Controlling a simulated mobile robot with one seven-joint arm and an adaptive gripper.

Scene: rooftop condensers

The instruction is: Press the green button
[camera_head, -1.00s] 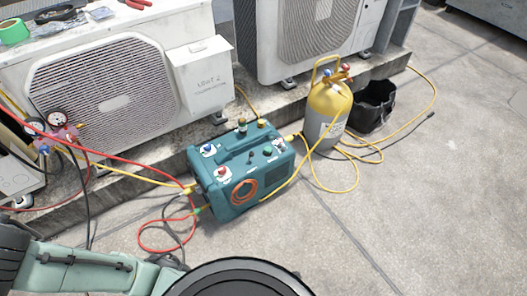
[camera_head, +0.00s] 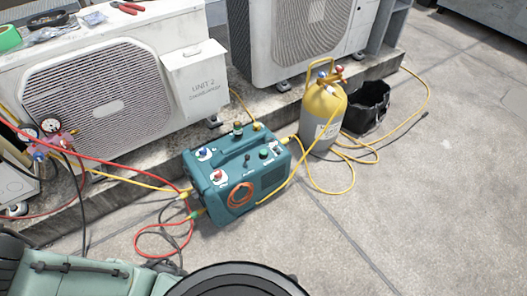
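A small green button (camera_head: 264,153) sits on the top right part of the control face of a teal recovery machine (camera_head: 268,182). The machine stands on the concrete in front of the condenser ledge. Red and blue knobs are on its top left, and a coiled orange cord lies against its front. My gripper is out of view. Only parts of my own arm show along the bottom edge, apart from the machine.
A yellow and grey cylinder (camera_head: 324,115) and a black bucket (camera_head: 367,106) stand right of the machine. Yellow hoses (camera_head: 330,188) and red hoses (camera_head: 150,246) lie around it. A gauge set (camera_head: 52,138) is at left. Open concrete (camera_head: 440,200) lies at right.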

